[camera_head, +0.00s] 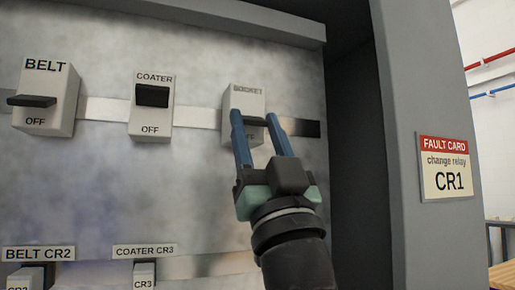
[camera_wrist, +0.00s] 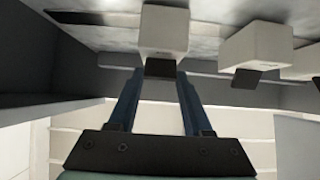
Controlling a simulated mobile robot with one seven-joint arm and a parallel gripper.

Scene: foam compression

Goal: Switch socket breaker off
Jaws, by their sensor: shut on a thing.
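The socket breaker (camera_head: 243,103) is the rightmost white block on the upper rail, its label blurred. Its dark lever (camera_head: 257,122) lies between the blue fingers of my gripper (camera_head: 254,118). In the wrist view the breaker (camera_wrist: 164,28) is at the top middle. Its dark lever (camera_wrist: 161,68) shows between the fingertips (camera_wrist: 158,74). My gripper is shut on this lever, coming from below and in front. The fingers partly cover the breaker's lower face, so its OFF mark is hidden.
The COATER breaker (camera_head: 151,120) and BELT breaker (camera_head: 45,115) stand to the left on the same rail. Relays labelled BELT CR2 (camera_head: 38,254) and COATER CR3 (camera_head: 145,251) sit below. A cabinet side wall (camera_head: 400,120) with a fault card (camera_head: 447,168) reading CR1 is at right.

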